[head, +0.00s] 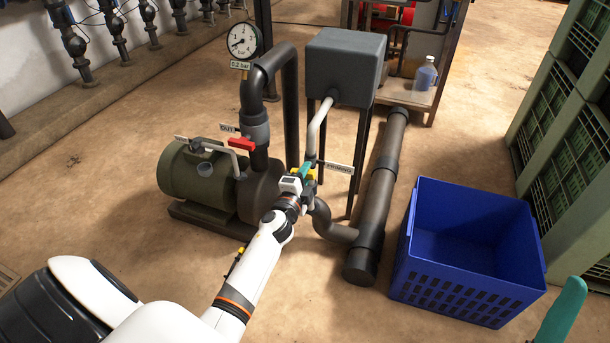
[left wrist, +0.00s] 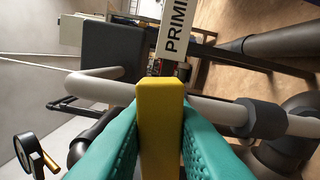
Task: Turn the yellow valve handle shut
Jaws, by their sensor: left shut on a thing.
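The yellow valve handle (left wrist: 160,112) stands upright between the two teal fingers of my left gripper (left wrist: 160,140) in the left wrist view. The fingers are shut on it from both sides. In the head view my left gripper (head: 305,170) is at the valve on the pale pipe below the grey tank, and only small bits of yellow show around the fingers. The valve body is mostly hidden by my gripper. A "PRIMING" label (left wrist: 174,38) is just beyond the handle. One teal finger of my right gripper (head: 562,312) shows at the lower right, away from the valve.
A green pump (head: 193,178) with a red handle (head: 242,144) and a gauge (head: 243,40) stands left of the valve. The grey tank (head: 345,62) is above it. A thick dark pipe (head: 380,195) and a blue crate (head: 462,275) lie to the right.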

